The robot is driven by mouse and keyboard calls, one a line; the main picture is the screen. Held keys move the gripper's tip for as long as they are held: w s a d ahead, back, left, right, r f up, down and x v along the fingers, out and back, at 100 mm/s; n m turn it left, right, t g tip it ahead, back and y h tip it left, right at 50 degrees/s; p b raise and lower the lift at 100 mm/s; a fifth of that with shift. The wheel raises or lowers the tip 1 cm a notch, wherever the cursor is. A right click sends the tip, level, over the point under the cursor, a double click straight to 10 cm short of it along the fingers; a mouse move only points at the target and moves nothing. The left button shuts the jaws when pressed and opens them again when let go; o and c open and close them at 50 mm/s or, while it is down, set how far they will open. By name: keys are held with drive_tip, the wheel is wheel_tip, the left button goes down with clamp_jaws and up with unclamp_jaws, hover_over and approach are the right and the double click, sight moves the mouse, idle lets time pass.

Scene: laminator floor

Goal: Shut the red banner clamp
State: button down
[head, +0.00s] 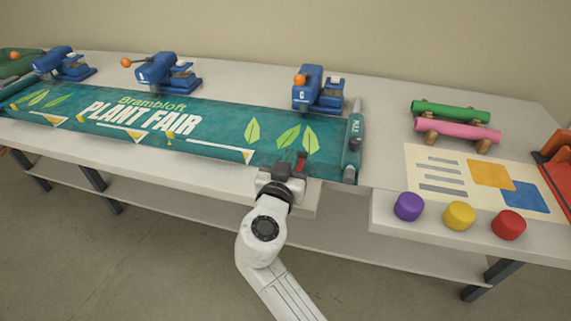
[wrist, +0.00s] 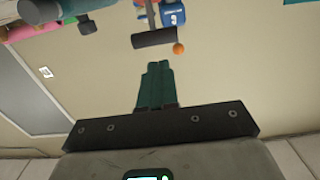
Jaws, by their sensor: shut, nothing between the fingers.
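A small red part (head: 301,162) shows at the front edge of the teal banner (head: 225,125), right beside my gripper (head: 288,160) in the head view. It may be the red banner clamp; my gripper hides most of it, and I cannot tell whether it is open or shut. My gripper is shut and empty, over the banner's front edge. Its closed teal fingers (wrist: 157,75) show in the wrist view, with nothing between them. No red clamp can be made out in the wrist view.
Blue presses with orange knobs (head: 320,90) stand along the banner's back edge. A grey-green roller (head: 353,145) closes its right end. Green (head: 450,112) and pink (head: 457,130) rolls, a poster sheet (head: 440,170) and purple (head: 408,206), yellow (head: 459,215) and red (head: 508,224) pucks lie to the right.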

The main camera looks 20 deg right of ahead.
drive_tip(key=shift+w+d+f, duration=0.45)
drive_tip(key=shift+w+f, duration=0.15)
drive_tip(key=shift+f, duration=0.15)
drive_tip(key=shift+w+d+r, duration=0.1)
drive_tip(key=shift+w+d+g+y, duration=0.1)
drive_tip(key=shift+w+g+y, duration=0.05)
drive_tip(key=shift+g+y, duration=0.2)
drive_tip(key=shift+w+d+f+b, duration=0.2)
drive_tip(key=shift+f+b, duration=0.3)
drive_tip(key=shift+b, duration=0.4)
drive_tip(key=shift+r, duration=0.25)
drive_tip(key=shift+r, duration=0.15)
